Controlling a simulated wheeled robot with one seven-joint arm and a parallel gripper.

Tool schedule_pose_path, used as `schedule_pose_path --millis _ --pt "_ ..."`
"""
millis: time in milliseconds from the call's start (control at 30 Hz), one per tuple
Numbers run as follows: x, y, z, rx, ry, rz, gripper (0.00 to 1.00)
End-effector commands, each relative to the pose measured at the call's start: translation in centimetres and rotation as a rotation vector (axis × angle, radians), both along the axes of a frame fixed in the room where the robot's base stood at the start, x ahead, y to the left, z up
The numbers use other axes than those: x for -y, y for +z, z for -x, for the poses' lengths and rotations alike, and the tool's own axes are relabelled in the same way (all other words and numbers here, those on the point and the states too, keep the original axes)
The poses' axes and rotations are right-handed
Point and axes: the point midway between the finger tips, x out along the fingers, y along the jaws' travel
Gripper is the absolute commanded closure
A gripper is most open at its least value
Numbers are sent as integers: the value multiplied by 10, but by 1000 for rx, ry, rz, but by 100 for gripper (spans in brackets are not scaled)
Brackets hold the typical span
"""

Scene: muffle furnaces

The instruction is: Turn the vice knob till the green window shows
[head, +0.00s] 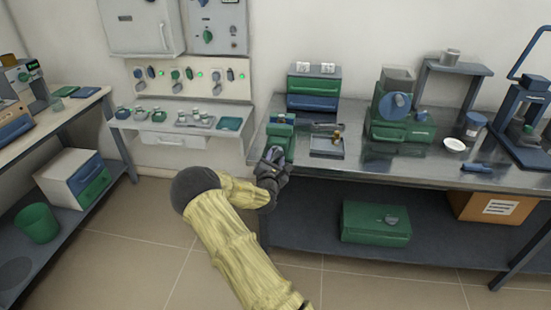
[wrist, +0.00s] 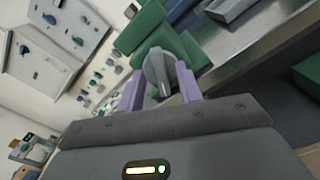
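The green vice (head: 281,133) stands at the left front corner of the steel bench. Its grey knob (wrist: 158,70) shows in the wrist view, with a ridge pointing toward me. My gripper (wrist: 160,88) has its two purple fingers on either side of the knob; it also shows in the head view (head: 275,158), up against the front of the vice. The fingers are very close to the knob's sides, but I cannot tell whether they press on it. No green window can be made out on the vice; my gripper may hide part of the front.
A white shelf (head: 180,119) with small items is to the left. A green case (head: 376,222) sits on the lower shelf.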

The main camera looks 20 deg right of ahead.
Motion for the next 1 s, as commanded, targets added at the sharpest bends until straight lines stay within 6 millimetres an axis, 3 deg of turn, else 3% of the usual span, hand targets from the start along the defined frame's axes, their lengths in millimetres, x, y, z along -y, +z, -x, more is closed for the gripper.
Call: schedule_pose_path --millis 367,533,1000 --pt "3 0 -5 -1 0 1 66" --pt "3 0 -5 -1 0 1 100" --pt "4 -1 -5 29 -1 -41 100"
